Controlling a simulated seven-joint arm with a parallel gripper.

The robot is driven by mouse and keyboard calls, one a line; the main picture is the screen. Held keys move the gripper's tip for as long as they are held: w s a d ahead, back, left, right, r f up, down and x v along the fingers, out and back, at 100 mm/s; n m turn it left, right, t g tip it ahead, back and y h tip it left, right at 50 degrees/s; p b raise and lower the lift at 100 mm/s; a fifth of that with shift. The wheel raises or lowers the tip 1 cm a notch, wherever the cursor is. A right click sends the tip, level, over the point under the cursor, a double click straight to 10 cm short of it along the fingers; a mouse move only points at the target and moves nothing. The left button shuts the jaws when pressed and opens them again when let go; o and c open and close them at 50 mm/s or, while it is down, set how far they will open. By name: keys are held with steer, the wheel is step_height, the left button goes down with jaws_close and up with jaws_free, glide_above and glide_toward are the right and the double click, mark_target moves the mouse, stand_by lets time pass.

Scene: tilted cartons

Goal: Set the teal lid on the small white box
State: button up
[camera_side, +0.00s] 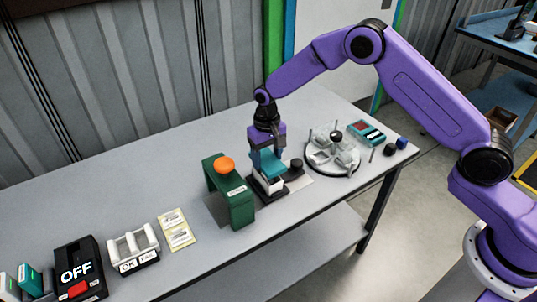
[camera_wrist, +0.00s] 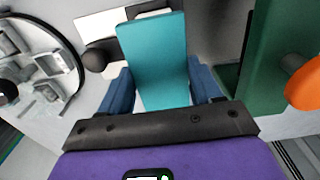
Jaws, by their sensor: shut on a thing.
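The teal lid (camera_side: 266,163) is held in my gripper (camera_side: 267,153), just above the small white box (camera_side: 271,184). In the side view I cannot tell whether the lid touches the box. The box sits in a low black holder on the table. In the wrist view the lid (camera_wrist: 153,55) reaches forward from between the two blue fingers of my gripper (camera_wrist: 160,88), which are shut on its sides. The lid hides most of what lies beneath it there.
A green arch with an orange button (camera_side: 224,165) stands close left of my gripper. A black knob (camera_side: 296,165) is close on the right, and a round grey tray (camera_side: 318,168) lies beyond. White OK holder (camera_side: 134,247) and black OFF box (camera_side: 80,272) stand at far left.

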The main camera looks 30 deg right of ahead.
steer(key=shift+f, duration=2.2)
steer(key=shift+f, duration=0.15)
steer(key=o, duration=0.9)
steer(key=c, duration=0.4)
steer(key=shift+r, duration=4)
steer(key=shift+r, duration=0.1)
